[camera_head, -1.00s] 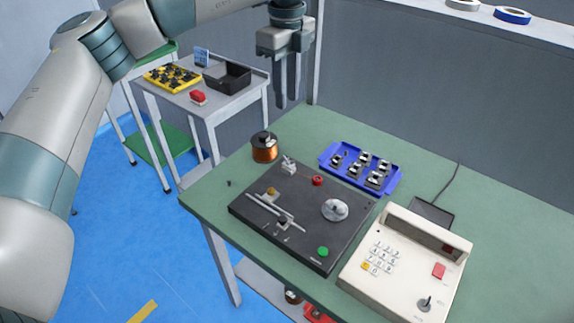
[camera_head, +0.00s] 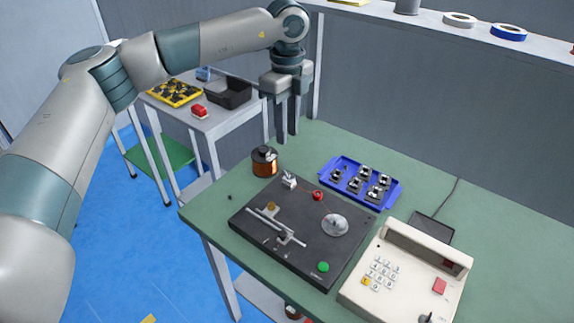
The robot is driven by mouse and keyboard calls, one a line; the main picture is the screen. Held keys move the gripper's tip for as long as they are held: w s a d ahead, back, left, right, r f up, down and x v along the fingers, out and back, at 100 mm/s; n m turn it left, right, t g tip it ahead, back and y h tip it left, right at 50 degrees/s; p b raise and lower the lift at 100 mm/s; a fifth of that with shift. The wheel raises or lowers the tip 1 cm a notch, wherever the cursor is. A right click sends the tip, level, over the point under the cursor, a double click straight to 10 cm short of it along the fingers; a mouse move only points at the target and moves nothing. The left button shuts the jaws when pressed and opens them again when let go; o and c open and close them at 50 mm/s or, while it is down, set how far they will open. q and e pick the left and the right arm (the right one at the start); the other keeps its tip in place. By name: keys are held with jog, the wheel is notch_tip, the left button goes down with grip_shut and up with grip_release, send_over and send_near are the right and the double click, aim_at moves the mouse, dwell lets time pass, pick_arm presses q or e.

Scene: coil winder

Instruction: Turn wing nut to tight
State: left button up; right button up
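The black winder plate (camera_head: 300,257) lies on the green table. A round silver disc (camera_head: 335,224) is on its right part; a small raised piece shows on it, too small to tell as a wing nut. A small brass-coloured part (camera_head: 270,206) sits near the silver rods (camera_head: 264,222) on the left part. My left gripper (camera_head: 287,139) hangs fingers down over the table's back left, behind the copper wire spool (camera_head: 265,162), clear of the winder. Its two fingers are apart with nothing visible between them. My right gripper is not in view.
A blue tray (camera_head: 341,160) with several small parts lies behind the winder. A beige keypad unit (camera_head: 405,283) stands at the right. A side table with a black bin (camera_head: 228,95) and yellow tray (camera_head: 174,94) is at back left. A grey wall and shelf bound the back.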

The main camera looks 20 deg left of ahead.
pick_arm(q)
notch_tip(320, 180, down, 12)
jog(key=shift+f+p, duration=0.25)
jog(key=shift+p, duration=0.85)
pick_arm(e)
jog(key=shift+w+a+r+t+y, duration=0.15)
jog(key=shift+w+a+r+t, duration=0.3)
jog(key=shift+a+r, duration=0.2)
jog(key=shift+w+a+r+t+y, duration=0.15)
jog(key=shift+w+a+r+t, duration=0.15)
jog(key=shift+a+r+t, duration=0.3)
pick_arm(q)
grip_shut()
